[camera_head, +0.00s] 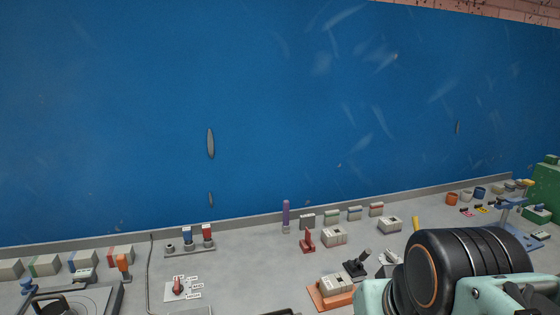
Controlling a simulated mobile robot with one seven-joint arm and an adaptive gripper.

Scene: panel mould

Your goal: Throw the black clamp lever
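A small black lever (357,264) on a dark base stands on the grey bench, right of centre, and looks like the black clamp lever. Its handle tilts up and to the right. A red lever of similar shape (307,241) stands behind it to the left. My arm's black and mint links fill the lower right corner, to the right of the black lever. My gripper's fingers do not show. A dark part (48,306) at the lower left is cut off by the picture's edge.
An orange-based grey block (331,291) sits in front-left of the black lever, and a pale block (334,236) behind it. A red rotary knob (178,285) with labels is at left. A blue clamp-like fixture (511,210) is at right. A blue wall (280,110) closes the back.

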